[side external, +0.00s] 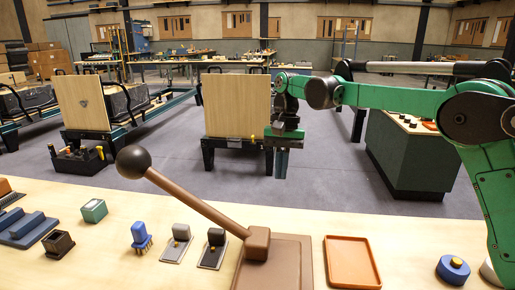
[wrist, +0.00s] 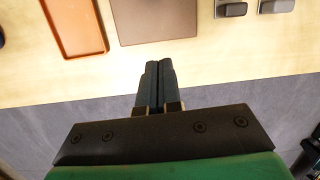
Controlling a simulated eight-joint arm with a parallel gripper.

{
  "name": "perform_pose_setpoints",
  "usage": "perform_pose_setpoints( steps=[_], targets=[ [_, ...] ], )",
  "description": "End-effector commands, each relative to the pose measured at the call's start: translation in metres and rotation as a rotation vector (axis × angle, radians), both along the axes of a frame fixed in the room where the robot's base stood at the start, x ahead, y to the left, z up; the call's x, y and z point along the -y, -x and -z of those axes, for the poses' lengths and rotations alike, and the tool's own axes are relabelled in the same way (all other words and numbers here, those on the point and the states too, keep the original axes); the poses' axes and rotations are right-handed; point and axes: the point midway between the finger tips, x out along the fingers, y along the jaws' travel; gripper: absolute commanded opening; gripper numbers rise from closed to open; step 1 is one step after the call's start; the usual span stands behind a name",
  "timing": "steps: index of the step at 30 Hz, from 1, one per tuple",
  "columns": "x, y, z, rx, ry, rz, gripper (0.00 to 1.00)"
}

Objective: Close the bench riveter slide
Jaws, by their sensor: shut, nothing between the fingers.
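A brown lever tool with a black ball knob (side external: 134,161) stands on the bench in the side view. Its arm (side external: 200,204) slants up to the left from a brown block (side external: 257,243) on a flat brown base plate (side external: 290,262). I take this for the bench riveter; I cannot tell which part is its slide. In the wrist view a plain brown plate (wrist: 155,20) shows at the top, its lever out of sight. My gripper (side external: 281,176) points down, shut and empty, behind the tool near the bench's far edge. In the wrist view its fingertips (wrist: 158,67) are together, apart from the plate.
An orange tray (side external: 352,262) lies right of the base plate. Two small switch-like blocks (side external: 212,247) (side external: 178,244), a blue brush-like piece (side external: 141,238) and a green box (side external: 94,211) stand left. A blue round knob (side external: 453,269) sits far right. Grey floor lies beyond the bench.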

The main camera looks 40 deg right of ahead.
Motion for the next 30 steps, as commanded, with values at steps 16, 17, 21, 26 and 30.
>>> perform_pose_setpoints(
  steps=[16, 17, 21, 26, 30],
  targets=[
    [-0.006, -0.001, 0.053, -0.072, -0.01, 0.051, 0.0],
    [-0.007, 0.0, 0.058, -0.072, -0.01, 0.051, 0.0],
    [-0.012, 0.006, 0.087, -0.07, -0.01, 0.051, 0.0],
    [-0.022, 0.016, 0.108, -0.071, -0.011, 0.048, 0.0],
    [-0.035, 0.029, 0.107, -0.071, -0.011, 0.048, 0.0]
  ],
)
